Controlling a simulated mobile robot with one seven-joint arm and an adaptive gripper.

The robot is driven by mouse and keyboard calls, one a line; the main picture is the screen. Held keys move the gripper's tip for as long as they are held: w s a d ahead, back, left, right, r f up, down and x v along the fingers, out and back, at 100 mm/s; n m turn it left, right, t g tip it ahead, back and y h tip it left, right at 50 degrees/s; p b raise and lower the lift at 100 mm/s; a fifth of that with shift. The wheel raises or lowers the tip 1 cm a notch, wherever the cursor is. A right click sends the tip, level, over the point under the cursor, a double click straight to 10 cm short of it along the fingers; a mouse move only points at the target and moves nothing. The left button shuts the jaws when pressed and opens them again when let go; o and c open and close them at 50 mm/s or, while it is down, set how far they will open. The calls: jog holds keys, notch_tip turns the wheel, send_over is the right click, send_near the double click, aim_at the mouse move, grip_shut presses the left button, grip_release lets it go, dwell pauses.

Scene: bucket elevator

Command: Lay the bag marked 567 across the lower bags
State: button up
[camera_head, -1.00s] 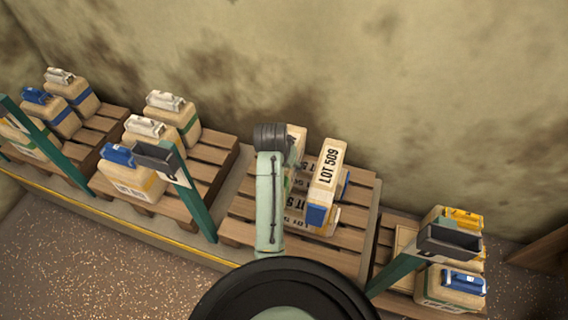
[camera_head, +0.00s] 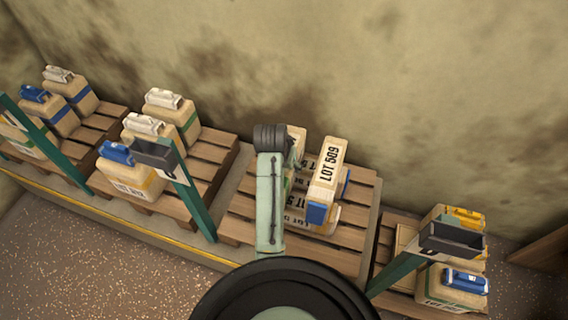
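A stack of pale bags sits on the middle pallet (camera_head: 345,258). The top bag, marked LOT 509 (camera_head: 327,170), lies on the right of the stack with a blue end toward me. Lower bags (camera_head: 294,217) show only in part beneath it, with cut-off LOT lettering. Another pale bag (camera_head: 298,139) shows in part just right of my arm's dark joint. I cannot read 567 on any bag. My arm reaches over the left of the stack and hides part of it. My gripper is hidden behind the arm.
Pallets at left (camera_head: 205,168) carry several cream containers with blue or white tops. More containers (camera_head: 447,288) with blue and yellow tops stand at right. Green posts with dark bins (camera_head: 158,156) (camera_head: 452,240) rise on both sides of the middle pallet. A stained wall (camera_head: 400,90) is behind.

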jog(key=shift+f, duration=0.15)
dwell(0.5)
jog(key=o, duration=2.1)
jog(key=shift+f, duration=0.1)
jog(key=shift+c, duration=0.2)
